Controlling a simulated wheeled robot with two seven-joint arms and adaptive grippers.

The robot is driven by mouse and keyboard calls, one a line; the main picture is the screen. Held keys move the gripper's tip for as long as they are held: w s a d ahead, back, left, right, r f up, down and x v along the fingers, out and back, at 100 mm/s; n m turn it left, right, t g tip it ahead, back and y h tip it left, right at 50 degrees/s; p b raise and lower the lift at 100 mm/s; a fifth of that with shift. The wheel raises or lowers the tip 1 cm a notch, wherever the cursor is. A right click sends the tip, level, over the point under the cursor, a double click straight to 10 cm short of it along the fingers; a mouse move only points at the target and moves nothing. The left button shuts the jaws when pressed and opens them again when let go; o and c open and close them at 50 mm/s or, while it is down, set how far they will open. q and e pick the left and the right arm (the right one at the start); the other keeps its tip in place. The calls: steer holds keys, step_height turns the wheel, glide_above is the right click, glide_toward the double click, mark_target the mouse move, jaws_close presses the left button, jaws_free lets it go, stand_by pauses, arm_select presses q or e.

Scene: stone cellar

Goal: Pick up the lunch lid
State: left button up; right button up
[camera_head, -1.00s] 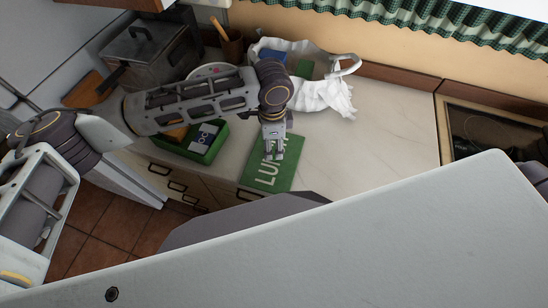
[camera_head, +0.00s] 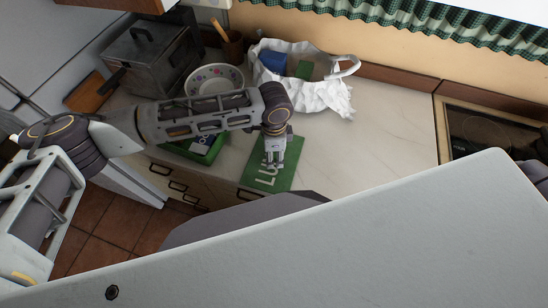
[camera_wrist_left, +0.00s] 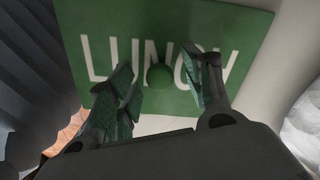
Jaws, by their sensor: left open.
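The lunch lid (camera_head: 284,180) is a flat green panel with white LUNCH lettering. It lies on the counter near its front edge. In the left wrist view the lid (camera_wrist_left: 165,28) fills the upper middle, with a round green knob (camera_wrist_left: 159,77) at its centre. My left gripper (camera_head: 272,161) is over the lid, pointing down. In the wrist view its open fingers (camera_wrist_left: 157,68) are on either side of the knob, with gaps to it. I cannot tell how far the fingertips are above the lid. My right gripper is not in view.
A green box (camera_head: 210,152) is left of the lid, partly behind my arm. A flowered bowl (camera_head: 215,77), a white bag (camera_head: 325,97), a metal container (camera_head: 148,60) and a utensil pot (camera_head: 232,45) stand behind. The counter (camera_head: 390,120) to the right is clear.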

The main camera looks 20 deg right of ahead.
arm_select(q)
steer(key=shift+f, duration=0.2)
stand_by(0.3)
jaws_close()
